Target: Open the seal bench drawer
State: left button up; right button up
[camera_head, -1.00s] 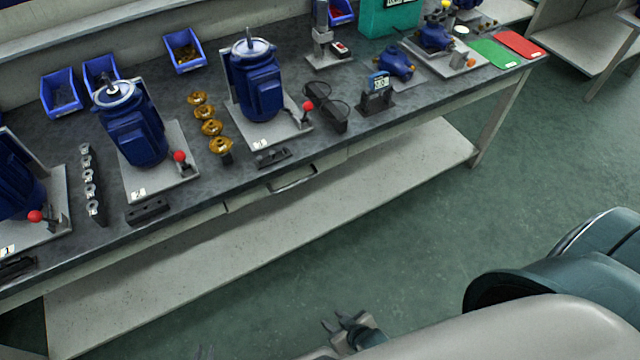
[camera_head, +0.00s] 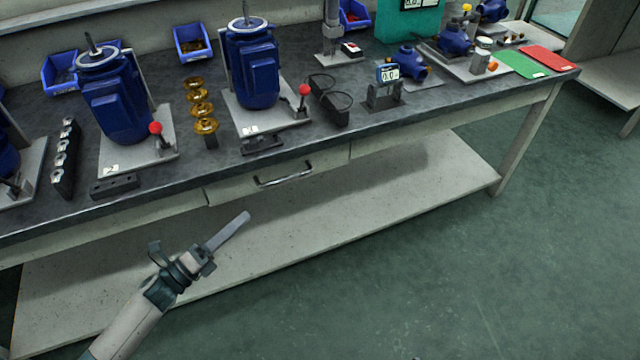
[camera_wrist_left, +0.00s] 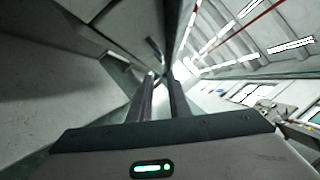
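The seal bench drawer (camera_head: 232,189) sits under the bench top, its front looking flush with the bench apron, so it appears shut. Its bar handle (camera_head: 285,176) runs along the front near the top edge. My left gripper (camera_head: 242,219) is below and left of the handle, in front of the lower shelf, pointing up and right. It is clear of the handle and touches nothing visible. My right gripper is out of view.
Blue motors (camera_head: 252,70) on plates, brass parts (camera_head: 201,105) and a small gauge stand (camera_head: 385,85) occupy the bench top. A lower shelf (camera_head: 400,175) runs beneath the drawer. The green floor (camera_head: 420,280) in front of the bench is clear.

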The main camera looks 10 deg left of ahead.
aim_at(293, 176)
pick_arm(q)
jog(key=shift+d+r, duration=0.1)
dwell(0.3)
jog(key=x, duration=1.7)
jog(key=shift+w+d+p, duration=0.15)
jog(key=shift+d+p, duration=0.05)
jog(key=shift+p, duration=0.2)
grip_shut()
